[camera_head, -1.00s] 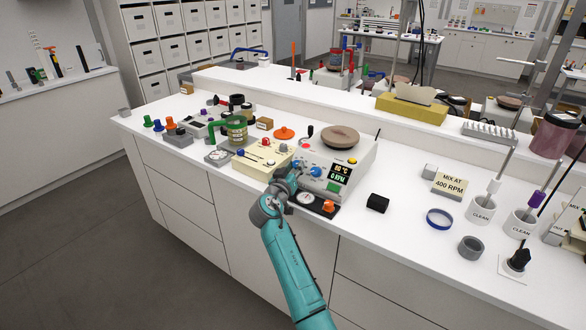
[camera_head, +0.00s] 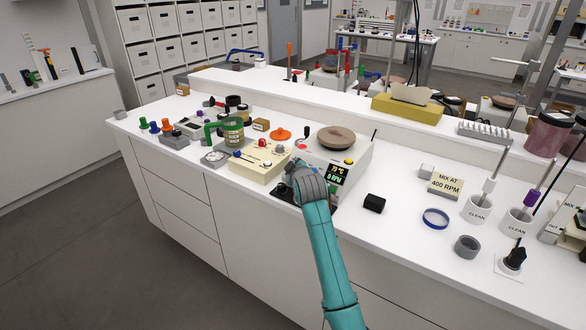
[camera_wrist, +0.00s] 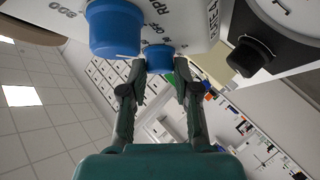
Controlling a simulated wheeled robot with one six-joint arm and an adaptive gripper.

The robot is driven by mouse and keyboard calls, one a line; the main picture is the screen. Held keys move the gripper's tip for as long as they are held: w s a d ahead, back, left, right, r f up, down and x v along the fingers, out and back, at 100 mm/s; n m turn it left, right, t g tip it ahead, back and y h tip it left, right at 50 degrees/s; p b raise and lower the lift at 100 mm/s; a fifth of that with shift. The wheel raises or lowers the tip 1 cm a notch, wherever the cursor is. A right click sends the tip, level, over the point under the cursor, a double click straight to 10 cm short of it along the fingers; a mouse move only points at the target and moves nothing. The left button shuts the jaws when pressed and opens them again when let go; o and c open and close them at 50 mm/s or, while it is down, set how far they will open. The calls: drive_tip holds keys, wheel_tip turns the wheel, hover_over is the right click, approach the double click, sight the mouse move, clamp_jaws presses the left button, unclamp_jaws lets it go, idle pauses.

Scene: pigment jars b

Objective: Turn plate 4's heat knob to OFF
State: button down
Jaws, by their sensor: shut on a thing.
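Plate 4, a white hotplate stirrer (camera_head: 357,158) with a brown round top (camera_head: 336,138), stands on the bench in the head view. Its dark display (camera_head: 336,174) shows a temperature line above 0 RPM. In the wrist view, two blue knobs show on its front: a larger-looking near knob (camera_wrist: 115,28) at upper left and a farther one (camera_wrist: 160,58). My gripper (camera_wrist: 159,67) is shut on the farther knob, one fingertip at each side. OFF and RPM lettering lies close by, but I cannot tell each knob's marking. My arm hides the knobs in the head view.
A cream box with knobs (camera_head: 258,161) stands close left of the plate. A black block (camera_head: 374,204) lies at right, and a dark-topped item sits under my wrist at the bench edge. The bench between the block and the blue ring (camera_head: 436,218) is clear.

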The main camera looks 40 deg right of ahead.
drive_tip(key=n+y, duration=0.1)
drive_tip(key=n, duration=0.1)
drive_tip(key=n+g+y, duration=0.2)
drive_tip(key=n, duration=0.1)
drive_tip(key=shift+w+d+r+n+y, duration=0.1)
drive_tip(key=shift+d+r+n+y, duration=0.2)
drive_tip(key=shift+d+r+y, duration=0.1)
drive_tip(key=n+g, duration=0.1)
drive_tip(key=n+g+y, duration=0.1)
drive_tip(key=n, duration=0.1)
drive_tip(key=n+g+y, duration=0.1)
drive_tip(key=n, duration=0.1)
drive_tip(key=shift+w+d+r+g, duration=0.1)
drive_tip(key=shift+w+r+g, duration=0.15)
drive_tip(key=shift+g, duration=0.15)
drive_tip(key=n+g, duration=0.4)
drive_tip(key=n, duration=0.1)
drive_tip(key=shift+w+r+y, duration=0.1)
drive_tip(key=shift+w+y, duration=0.3)
drive_tip(key=n+g, duration=0.2)
drive_tip(key=n+g+h, duration=0.1)
drive_tip(key=shift+w+n+g, duration=0.25)
drive_tip(key=shift+n+g, duration=0.05)
drive_tip(key=shift+g, duration=0.1)
drive_tip(key=c, duration=0.8)
unclamp_jaws()
drive_tip(key=shift+c, duration=0.2)
drive_tip(key=shift+w+r, duration=0.1)
